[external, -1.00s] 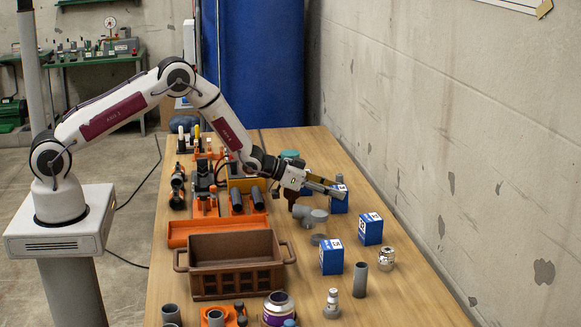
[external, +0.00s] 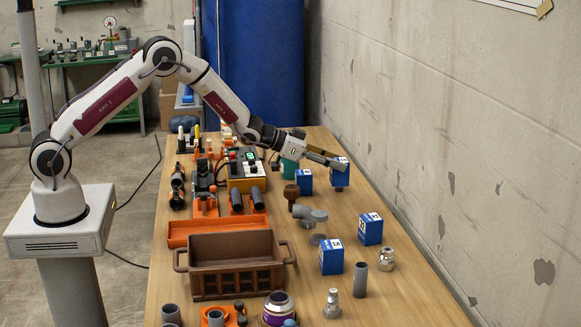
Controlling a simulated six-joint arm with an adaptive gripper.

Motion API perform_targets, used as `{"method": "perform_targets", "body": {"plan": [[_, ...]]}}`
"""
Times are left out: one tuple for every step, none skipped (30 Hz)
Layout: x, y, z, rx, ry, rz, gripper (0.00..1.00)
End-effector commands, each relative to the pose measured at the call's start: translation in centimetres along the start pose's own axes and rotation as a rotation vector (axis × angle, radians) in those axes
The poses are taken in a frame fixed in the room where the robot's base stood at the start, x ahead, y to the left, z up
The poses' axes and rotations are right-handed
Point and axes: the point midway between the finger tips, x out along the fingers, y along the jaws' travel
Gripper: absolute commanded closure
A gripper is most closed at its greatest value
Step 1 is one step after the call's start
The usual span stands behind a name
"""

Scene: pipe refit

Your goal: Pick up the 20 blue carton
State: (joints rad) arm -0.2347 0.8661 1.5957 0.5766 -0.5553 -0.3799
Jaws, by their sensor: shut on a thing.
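My gripper (external: 333,162) is shut on a blue carton (external: 340,177) with a white top, near the far right of the table. It holds the carton from above, and the carton appears raised off the table. The number on it is too small to read. Another blue carton (external: 305,186) stands to the left of the held one. Two more blue cartons with white tops stand nearer the camera, one at the right (external: 370,229) and one in the middle right (external: 331,257).
A brown crate (external: 236,281) stands on the wooden table (external: 400,303). Grey pipe fittings (external: 312,215), a grey tube (external: 360,280) and a metal fitting (external: 386,259) stand around the cartons. An orange tray (external: 190,232) lies behind the crate. The wall borders the right.

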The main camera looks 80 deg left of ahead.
Motion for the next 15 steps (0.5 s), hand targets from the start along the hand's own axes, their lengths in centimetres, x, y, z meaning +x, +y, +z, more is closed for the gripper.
{"method": "perform_targets", "body": {"plan": [[-0.16, 0.0, -0.41, 0.0, 0.001, 0.0, 0.86], [-0.22, 0.0, -0.55, 0.0, 0.001, 0.0, 0.86], [-0.28, 0.0, -0.69, 0.0, 0.001, 0.0, 0.86], [-0.32, 0.0, -0.76, 0.0, 0.001, 0.0, 0.86], [-0.34, 0.0, -0.83, 0.0, 0.001, 0.0, 0.86], [-0.37, 0.0, -0.88, 0.0, 0.001, 0.0, 0.86], [-0.38, 0.0, -0.9, 0.0, 0.001, 0.0, 0.86], [-0.39, 0.0, -0.92, 0.0, 0.001, 0.0, 0.86], [-0.39, 0.0, -0.92, 0.0, 0.001, 0.0, 0.86], [-0.39, 0.0, -0.92, 0.0, 0.0, 0.0, 0.86], [-0.39, 0.0, -0.92, 0.0, 0.001, 0.0, 0.86], [-0.38, 0.0, -0.92, 0.0, 0.001, 0.0, 0.86], [-0.38, 0.0, -0.92, 0.0, 0.001, 0.0, 0.86], [-0.38, 0.0, -0.92, 0.0, 0.001, 0.0, 0.86], [-0.38, 0.0, -0.92, 0.0, 0.001, 0.0, 0.86]]}}
